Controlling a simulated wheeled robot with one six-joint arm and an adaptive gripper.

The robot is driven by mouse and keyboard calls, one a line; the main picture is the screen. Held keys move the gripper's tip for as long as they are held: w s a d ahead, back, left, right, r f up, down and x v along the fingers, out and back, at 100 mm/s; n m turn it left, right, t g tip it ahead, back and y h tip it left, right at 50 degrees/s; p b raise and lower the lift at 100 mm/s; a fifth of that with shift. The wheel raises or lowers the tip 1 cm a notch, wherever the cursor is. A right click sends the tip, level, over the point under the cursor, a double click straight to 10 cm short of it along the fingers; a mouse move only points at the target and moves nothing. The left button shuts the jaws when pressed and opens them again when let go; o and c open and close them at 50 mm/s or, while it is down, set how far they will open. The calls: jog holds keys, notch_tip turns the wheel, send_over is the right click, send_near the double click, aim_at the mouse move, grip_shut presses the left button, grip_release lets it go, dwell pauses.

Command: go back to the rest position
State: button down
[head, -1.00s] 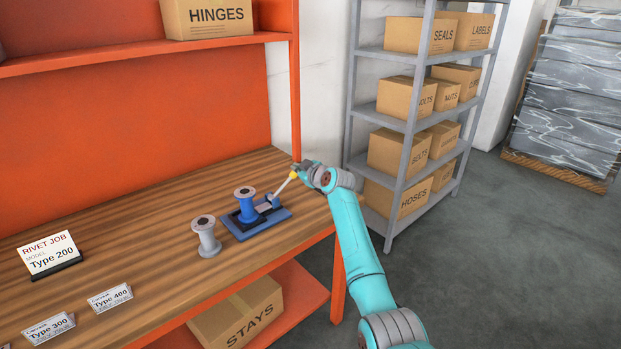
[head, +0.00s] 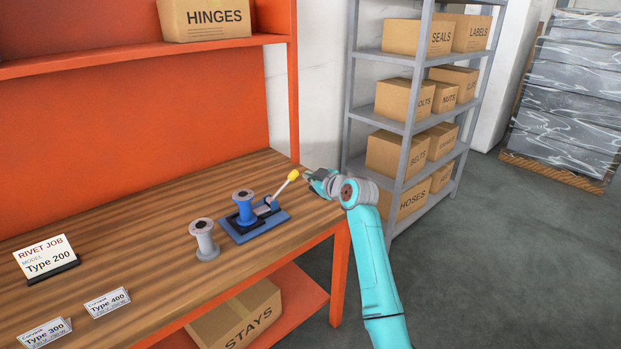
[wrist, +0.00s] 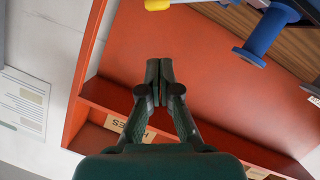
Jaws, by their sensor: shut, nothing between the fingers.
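My gripper (wrist: 159,68) is shut and empty in the wrist view, its fingertips together. In the head view my gripper (head: 309,176) is just right of the yellow tip of a lever (head: 291,177), apart from it. The lever belongs to a blue dispenser frame (head: 260,228) on the wooden bench, which bears a blue spool (head: 245,208). The lever slants up to the right. In the wrist view the lever's yellow tip (wrist: 156,4) shows at the top edge and the blue spool (wrist: 266,32) at the top right.
A grey spool (head: 204,240) stands left of the frame. Cards reading Type 200 (head: 46,259), Type 300 (head: 44,332) and Type 400 (head: 107,302) stand on the bench (head: 150,250). A grey shelf rack (head: 408,128) with boxes is behind my arm. Open floor lies right.

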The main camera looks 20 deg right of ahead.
dwell(0.3)
jog(key=s+a+f+m+h, duration=0.15)
jog(key=s+a+f, duration=0.25)
jog(key=s+f, duration=0.9)
jog(key=s+a+f+m+h, duration=0.1)
jog(key=s+a+f+m, duration=0.25)
jog(key=s+f, duration=0.9)
jog(key=s+a+f+m, duration=0.1)
jog(key=s+a, duration=0.1)
jog(key=s, duration=1.3)
jog(key=s+a+f+m, duration=0.1)
jog(key=s+a, duration=0.2)
jog(key=s, duration=1.2)
jog(key=s+a+r, duration=0.1)
jog(key=s+r, duration=1.1)
jog(key=s, duration=0.5)
jog(key=shift+a+m, duration=0.2)
jog(key=shift+m, duration=0.2)
